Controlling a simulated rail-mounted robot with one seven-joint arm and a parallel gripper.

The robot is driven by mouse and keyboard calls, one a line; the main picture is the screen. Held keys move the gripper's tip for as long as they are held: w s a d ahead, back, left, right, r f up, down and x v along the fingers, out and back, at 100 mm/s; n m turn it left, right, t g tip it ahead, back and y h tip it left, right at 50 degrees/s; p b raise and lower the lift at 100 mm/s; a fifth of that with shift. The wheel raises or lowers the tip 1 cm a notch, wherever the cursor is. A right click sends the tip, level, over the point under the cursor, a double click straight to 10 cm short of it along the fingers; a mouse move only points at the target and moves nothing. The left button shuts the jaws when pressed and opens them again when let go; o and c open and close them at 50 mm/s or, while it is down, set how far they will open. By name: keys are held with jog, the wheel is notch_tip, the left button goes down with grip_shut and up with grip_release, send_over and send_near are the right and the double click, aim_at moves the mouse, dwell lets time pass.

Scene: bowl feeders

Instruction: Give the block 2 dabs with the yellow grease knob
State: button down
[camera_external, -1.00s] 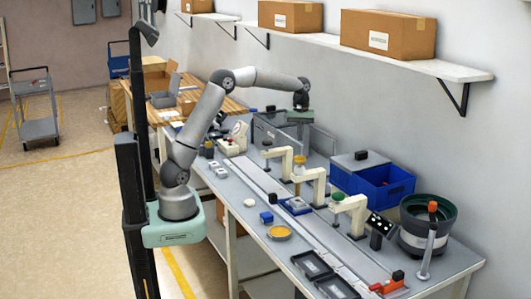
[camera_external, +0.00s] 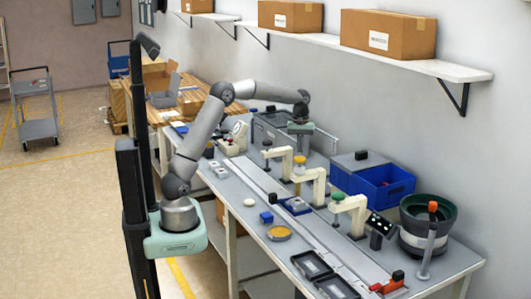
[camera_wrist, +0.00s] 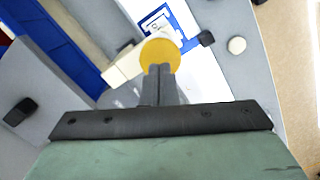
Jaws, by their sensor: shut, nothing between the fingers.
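The yellow grease knob (camera_external: 299,161) sits on top of a cream arm-shaped stand, the middle one of three in the external view. In the wrist view the round yellow knob (camera_wrist: 160,54) is just beyond my fingertips. My gripper (camera_external: 300,147) points down above the knob, fingers together and empty. In the wrist view my gripper (camera_wrist: 160,70) overlaps the knob's near edge; I cannot tell whether it touches. A pale block (camera_external: 297,203) appears to sit in a blue holder (camera_external: 286,209) below the stand. The wrist view shows the blue holder (camera_wrist: 187,22) partly, behind the knob.
The neighbouring stands carry a dark knob (camera_external: 267,143) and a green knob (camera_external: 338,196). A blue bin (camera_external: 388,198) stands behind at right, near a dark bowl feeder (camera_external: 428,225). A small blue cube (camera_external: 266,217) and a round yellow dish (camera_external: 279,233) lie in front.

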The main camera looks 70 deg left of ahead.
jog(key=shift+f+b, duration=0.35)
jog(key=shift+f, duration=0.45)
jog(key=shift+f, duration=0.1)
